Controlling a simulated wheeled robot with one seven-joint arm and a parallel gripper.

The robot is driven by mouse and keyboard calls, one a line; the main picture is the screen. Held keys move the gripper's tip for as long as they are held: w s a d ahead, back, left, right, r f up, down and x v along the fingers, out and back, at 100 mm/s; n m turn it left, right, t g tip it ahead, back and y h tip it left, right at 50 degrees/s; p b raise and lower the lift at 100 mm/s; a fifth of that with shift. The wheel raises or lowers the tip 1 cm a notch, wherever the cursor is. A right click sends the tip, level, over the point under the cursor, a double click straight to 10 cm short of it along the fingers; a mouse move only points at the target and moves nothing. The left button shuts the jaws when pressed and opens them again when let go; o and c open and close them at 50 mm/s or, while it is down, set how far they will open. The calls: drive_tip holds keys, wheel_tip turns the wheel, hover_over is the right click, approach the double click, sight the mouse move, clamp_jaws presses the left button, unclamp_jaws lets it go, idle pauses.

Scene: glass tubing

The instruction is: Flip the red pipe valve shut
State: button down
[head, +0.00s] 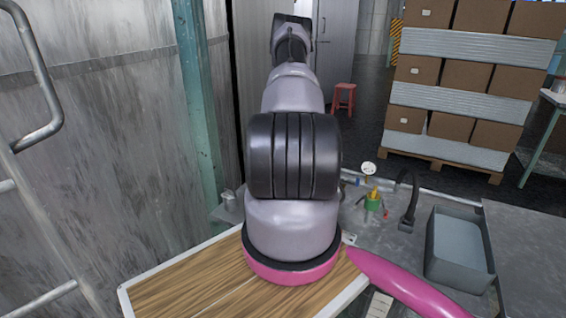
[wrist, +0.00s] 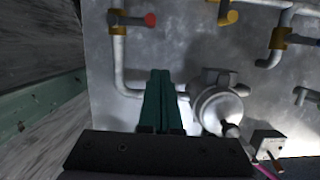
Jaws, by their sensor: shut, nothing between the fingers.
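The red pipe valve (wrist: 149,20) shows at the top of the wrist view, as a red-tipped lever on an orange-yellow body. The lever points right, crosswise to the grey pipe below the body. My gripper (wrist: 159,74) has its two teal fingers together, with nothing between them. Its fingertips appear below and slightly right of the red tip in the picture, apart from it. The depth between them is hard to judge. In the head view my own arm hides the gripper, and I cannot make out the red valve there for certain.
Other pipes carry a yellow-handled valve (wrist: 228,17) and an orange valve fitting (wrist: 278,38). A round metal housing (wrist: 216,108) sits right of my fingers, near a small box (wrist: 268,143). The head view shows a grey bin (head: 459,250) and a wood-topped surface (head: 190,292).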

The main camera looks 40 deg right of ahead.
drive_tip(key=shift+v, duration=1.35)
